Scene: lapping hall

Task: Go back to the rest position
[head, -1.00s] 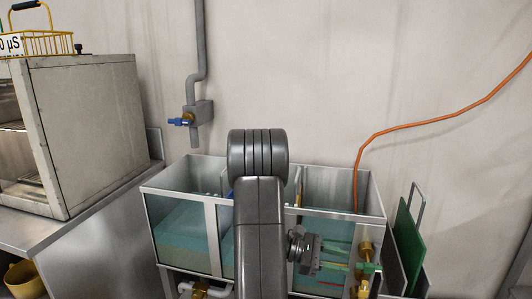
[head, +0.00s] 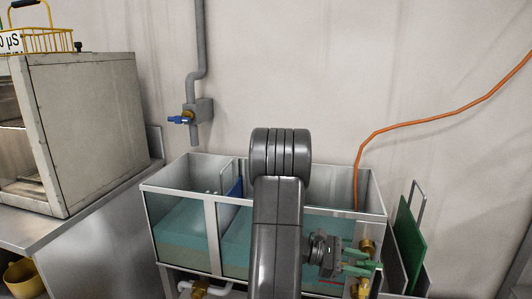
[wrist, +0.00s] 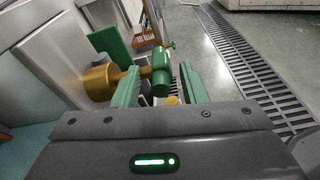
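My gripper (head: 362,268) is at the right front of the steel tank, beside its brass valve fittings (head: 367,246). In the wrist view my gripper (wrist: 160,92) has its two green fingers spread apart. A green handle (wrist: 161,74) on a brass valve (wrist: 98,82) shows between and just past the fingertips. I cannot tell whether a finger touches it. My arm hides part of the tank's middle in the head view.
The tank (head: 210,235) holds teal liquid in compartments. A steel counter (head: 45,232) with a grey cabinet (head: 95,130) stands left. An orange hose (head: 430,121) runs down into the tank. Green boards (head: 409,240) lean at right. A floor grate (wrist: 240,65) lies in open floor.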

